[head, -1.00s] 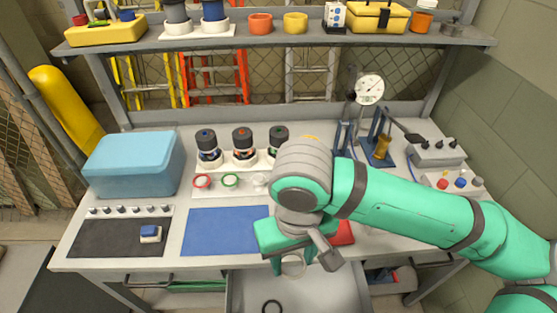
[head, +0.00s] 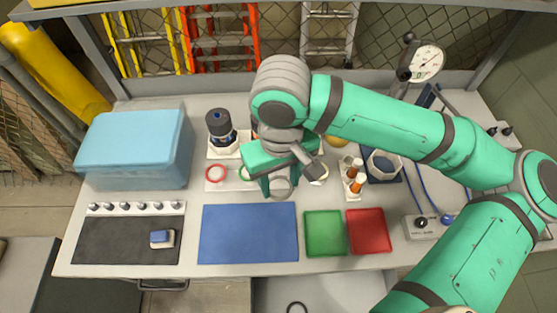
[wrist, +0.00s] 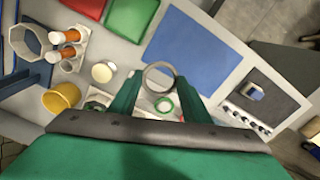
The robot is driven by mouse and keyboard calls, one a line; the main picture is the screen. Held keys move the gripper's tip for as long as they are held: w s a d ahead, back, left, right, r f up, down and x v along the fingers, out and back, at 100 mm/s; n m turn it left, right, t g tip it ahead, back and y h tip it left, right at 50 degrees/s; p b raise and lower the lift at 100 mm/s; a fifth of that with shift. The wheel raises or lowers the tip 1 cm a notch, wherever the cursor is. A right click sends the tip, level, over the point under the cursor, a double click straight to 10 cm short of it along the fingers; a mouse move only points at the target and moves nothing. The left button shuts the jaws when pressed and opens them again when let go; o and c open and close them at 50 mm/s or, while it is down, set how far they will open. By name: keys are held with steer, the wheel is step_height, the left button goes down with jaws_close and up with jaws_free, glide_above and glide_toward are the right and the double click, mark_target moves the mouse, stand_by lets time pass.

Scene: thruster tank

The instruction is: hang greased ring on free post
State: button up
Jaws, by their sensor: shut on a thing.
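My gripper (head: 281,184) is shut on a pale grey ring (wrist: 158,77), held upright between the fingertips above the table; it also shows in the head view (head: 281,187). The gripper is at the back edge of the blue mat, in front of a white board (head: 215,186). On that board are a red ring (head: 215,173) and a green ring (head: 245,173); the green one shows just beyond the held ring in the wrist view (wrist: 164,104). The gripper hides the board's right part, and I cannot make out a free post. Grease on the ring cannot be told.
A blue mat (head: 248,233), green tray (head: 325,233) and red tray (head: 369,231) lie in front. A dark-capped unit (head: 220,127) stands behind the board. A light blue box (head: 135,150) is left, a dial gauge (head: 427,62) back right. An open drawer (head: 340,292) holds a black ring.

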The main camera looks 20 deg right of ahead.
steer(key=w+d+f, duration=0.3)
steer(key=w, duration=0.3)
glide_above(283, 171)
steer(key=f, duration=0.5)
steer(key=shift+s+a, duration=0.15)
steer(key=shift+s, duration=0.2)
steer(key=shift+w+f, duration=0.15)
steer(key=shift+f, duration=0.05)
steer(key=shift+w+f, duration=0.15)
steer(key=shift+f, duration=0.75)
steer(key=shift+w+f, duration=0.1)
steer(key=shift+f, duration=0.8)
steer(key=shift+f, duration=0.15)
steer(key=o, duration=1.1)
steer(key=shift+c, duration=0.2)
step_height(283, 171, up, 12)
steer(key=shift+d, duration=0.2)
